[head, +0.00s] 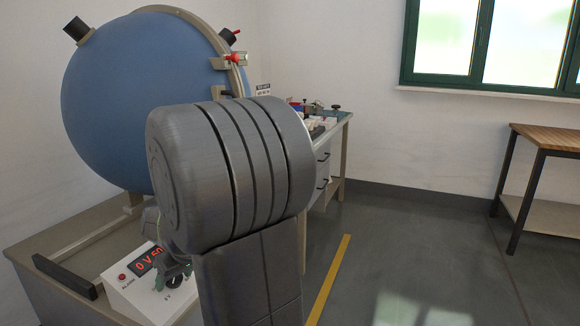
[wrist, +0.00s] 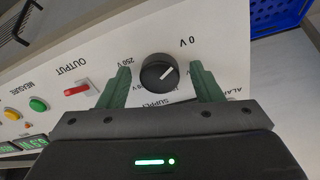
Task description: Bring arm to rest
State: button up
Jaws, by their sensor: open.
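My gripper (wrist: 160,68) is open in the wrist view. Its two green fingers stand on either side of a black knob (wrist: 157,74), with gaps between fingers and knob. The knob's white pointer line is tilted, and the panel around it reads 0 V, 250 V and SUPPLY. In the head view my gripper (head: 174,278) is low over the white supply box (head: 128,298), partly hidden behind my own arm. The box's display (head: 147,263) shows red digits. I cannot tell from the frames whether the fingers touch the panel.
A large blue sphere (head: 120,95) stands behind my arm at left. A red switch (wrist: 77,90) and a green button (wrist: 38,104) are on the panel. A blue crate (wrist: 270,14) is beyond it. A wooden-topped table (head: 550,136) stands right; open floor (head: 410,240) lies between.

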jog(key=m+p, duration=0.4)
jog(key=m, duration=0.2)
jog(key=shift+r, duration=0.15)
jog(key=shift+m+p, duration=0.6)
jog(key=shift+m, duration=0.5)
